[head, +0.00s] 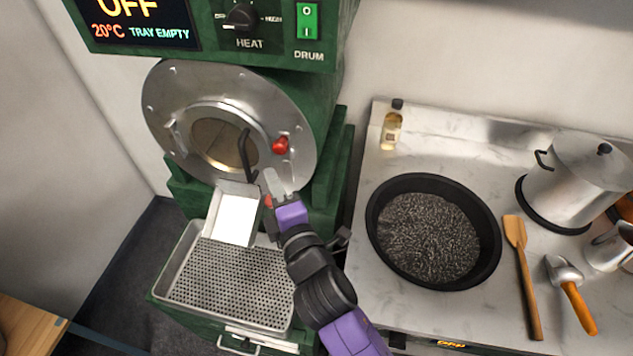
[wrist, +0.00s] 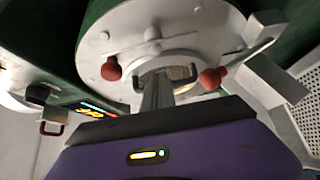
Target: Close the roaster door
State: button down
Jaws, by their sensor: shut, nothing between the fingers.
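The green roaster (head: 330,120) has a round silver front plate (head: 290,100). Its round door with a tan-looking window (head: 210,138) lies at the plate's middle; I cannot tell whether it is fully shut. A black bar handle (head: 244,150) crosses the door's right side and also shows in the wrist view (wrist: 137,82). My gripper (head: 275,183) is at the lower right of the door, close to the handle. In the wrist view its fingers (wrist: 157,95) are together, overlapping the handle and window; contact is unclear. They hold nothing.
A metal chute (head: 235,218) juts below the door, above a perforated tray (head: 225,285). A red knob (head: 280,145) sits right of the door. The counter at right holds a black pan (head: 375,235), a pot (head: 580,175), a bottle (head: 391,130) and a wooden spatula (head: 524,275).

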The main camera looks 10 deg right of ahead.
jog(key=d+p, duration=0.2)
jog(key=d, duration=0.7)
jog(key=shift+s, duration=0.25)
jog(key=shift+d+f, duration=0.1)
jog(key=s+d+f+m+g+h+b, duration=0.1)
jog(key=s+d+m, duration=0.2)
jog(key=s+m, duration=0.4)
jog(key=s+d+f+m+g+h+b, duration=0.1)
jog(key=s+d+m, duration=0.3)
jog(key=s, duration=1.5)
jog(key=s+d+f+m+h+b, duration=0.2)
jog(key=s+d+m, duration=0.1)
jog(key=s+m, duration=0.6)
jog(key=s, duration=0.4)
jog(key=shift+s+d+m+g, duration=0.3)
jog(key=shift+s+d+g, duration=0.05)
jog(key=shift+s+g, duration=0.05)
